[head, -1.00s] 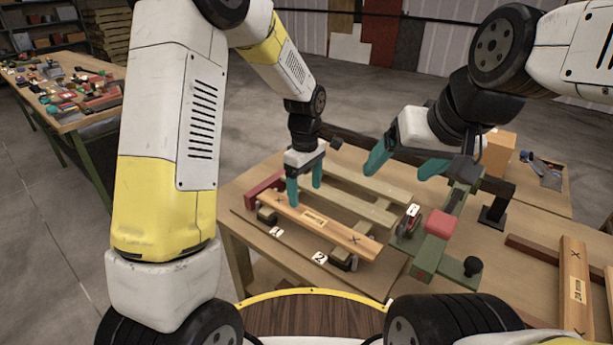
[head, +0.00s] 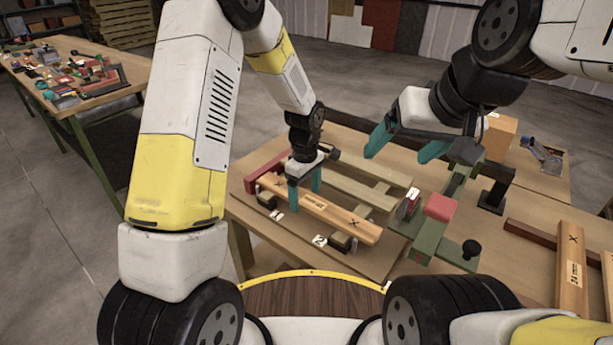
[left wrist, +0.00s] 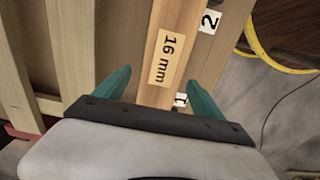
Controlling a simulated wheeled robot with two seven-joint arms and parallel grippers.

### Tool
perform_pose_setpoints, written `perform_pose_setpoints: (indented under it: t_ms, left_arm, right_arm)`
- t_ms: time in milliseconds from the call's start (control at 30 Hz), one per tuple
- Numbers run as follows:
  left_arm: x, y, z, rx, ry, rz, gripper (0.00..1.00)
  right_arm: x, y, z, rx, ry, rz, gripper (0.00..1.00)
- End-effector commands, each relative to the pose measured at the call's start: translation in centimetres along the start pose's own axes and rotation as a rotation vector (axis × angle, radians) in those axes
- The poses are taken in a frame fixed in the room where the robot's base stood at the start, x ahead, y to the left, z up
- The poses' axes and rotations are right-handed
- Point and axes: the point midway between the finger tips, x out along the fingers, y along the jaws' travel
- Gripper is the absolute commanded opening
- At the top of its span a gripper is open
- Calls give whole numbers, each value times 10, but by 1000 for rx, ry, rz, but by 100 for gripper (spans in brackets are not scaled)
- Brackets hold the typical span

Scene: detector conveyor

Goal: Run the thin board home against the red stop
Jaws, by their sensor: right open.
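The thin board (head: 345,221), marked 16 mm in the left wrist view (left wrist: 181,22), lies on supports on the bench fixture. Its far left end is close to the red stop (head: 264,170); I cannot tell whether they touch. My left gripper (head: 305,195) is open, its teal fingers on either side of the board, nearer its left end. In the left wrist view (left wrist: 160,76), the right finger is close to the board's edge and a gap shows at the left. My right gripper (head: 405,150) is open and empty above the fixture's right part.
Two pale rails (head: 374,165) lie behind the board. A green device with a red block (head: 440,207) and black knob stands to the right. Another board (head: 572,275) lies at the far right. A cardboard box (head: 500,137) stands behind.

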Motion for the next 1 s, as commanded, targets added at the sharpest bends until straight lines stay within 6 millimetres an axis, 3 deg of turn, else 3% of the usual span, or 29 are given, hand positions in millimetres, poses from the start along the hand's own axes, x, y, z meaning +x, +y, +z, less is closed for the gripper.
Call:
perform_pose_setpoints:
  t_ms: [33,367,967,1000]
  left_arm:
    - [0,0,0,0,0,0,68]
    - [0,0,0,0,0,0,6]
    - [0,-2,-17,1,1,1,6]
    - [0,-2,-17,0,2,1,58]
  right_arm:
    - [0,0,0,0,0,0,80]
    - [0,0,0,0,0,0,80]
    - [0,0,0,0,0,0,80]
    - [0,0,0,0,0,0,80]
